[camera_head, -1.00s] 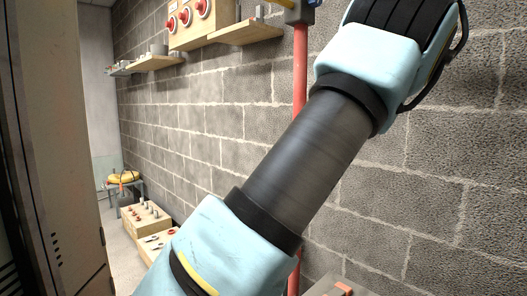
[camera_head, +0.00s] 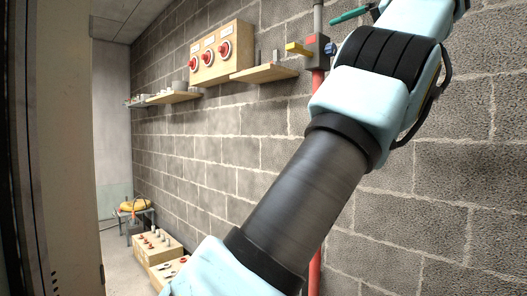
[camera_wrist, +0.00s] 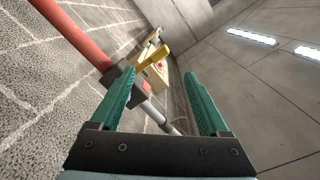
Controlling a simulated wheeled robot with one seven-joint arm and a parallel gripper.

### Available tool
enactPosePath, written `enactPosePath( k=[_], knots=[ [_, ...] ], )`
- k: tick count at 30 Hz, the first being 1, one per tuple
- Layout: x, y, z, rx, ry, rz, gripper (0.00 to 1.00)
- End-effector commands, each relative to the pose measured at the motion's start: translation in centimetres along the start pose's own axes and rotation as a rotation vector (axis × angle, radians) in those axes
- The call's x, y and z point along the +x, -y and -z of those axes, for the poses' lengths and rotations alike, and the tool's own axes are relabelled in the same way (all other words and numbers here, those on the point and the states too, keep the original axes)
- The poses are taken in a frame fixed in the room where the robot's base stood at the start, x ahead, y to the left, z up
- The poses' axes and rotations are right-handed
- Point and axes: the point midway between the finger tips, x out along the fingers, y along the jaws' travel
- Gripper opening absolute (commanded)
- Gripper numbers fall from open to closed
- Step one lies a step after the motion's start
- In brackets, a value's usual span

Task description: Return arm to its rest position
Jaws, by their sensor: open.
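My arm (camera_head: 300,200) crosses the head view from the bottom middle to the upper right, in light blue and dark grey. My gripper (camera_wrist: 160,85) shows in the wrist view with its two green fingers apart and nothing between them. In the head view a green finger (camera_head: 350,15) shows at the top, near the valve on the pipe; most of the gripper is out of frame or hidden there.
A red pipe (camera_head: 317,95) runs up the block wall, with a grey valve box (camera_head: 318,47) and yellow handle (camera_head: 297,49). A wooden panel with red knobs (camera_head: 221,53) and shelves (camera_head: 265,73) hang left. Wooden boxes (camera_head: 160,250) stand on the floor. A cabinet (camera_head: 60,160) stands close at left.

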Motion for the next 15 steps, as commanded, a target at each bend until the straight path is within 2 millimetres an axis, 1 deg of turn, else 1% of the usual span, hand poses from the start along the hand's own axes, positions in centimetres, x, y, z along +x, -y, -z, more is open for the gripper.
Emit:
enactPosePath(
  k=[1,5,8,11,14,15],
  knots=[
    [0.9,-0.3,-0.1,0.014,0.010,-0.009,0.79],
    [3.2,-1.6,-0.6,0.057,0.033,-0.038,0.79],
    [5.7,-3.0,-1.4,0.102,0.059,-0.073,0.79],
    [8.6,-4.7,-2.6,0.152,0.091,-0.118,0.79],
    [12.0,-6.6,-4.5,0.209,0.136,-0.177,0.79],
    [13.5,-7.6,-5.6,0.233,0.157,-0.210,0.79]
  ],
)
